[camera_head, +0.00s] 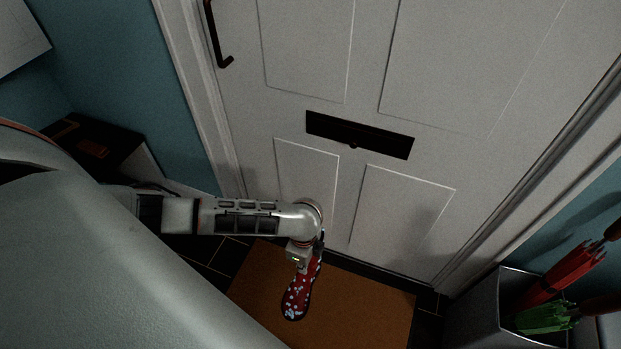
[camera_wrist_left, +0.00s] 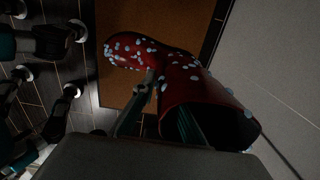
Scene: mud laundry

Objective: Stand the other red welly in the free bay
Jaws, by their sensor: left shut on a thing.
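The red welly (camera_head: 299,292) with pale spots hangs over the orange-brown doormat in the head view. My left gripper (camera_head: 309,258) is shut on it near the top of its shaft. In the left wrist view the welly (camera_wrist_left: 200,88) lies across the picture, its toe to the upper left and its dark open top to the lower right. One finger of the left gripper (camera_wrist_left: 162,108) shows outside the shaft, and another seems to be inside the opening. My right gripper is in neither view. No free bay and no second welly can be seen.
A white panelled door (camera_head: 405,205) with a black letter slot (camera_head: 358,135) stands behind the doormat (camera_head: 370,300). A grey bin (camera_head: 490,305) with red and green umbrellas (camera_head: 560,280) stands at the right. A dark-topped unit (camera_head: 95,150) stands against the blue wall at the left.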

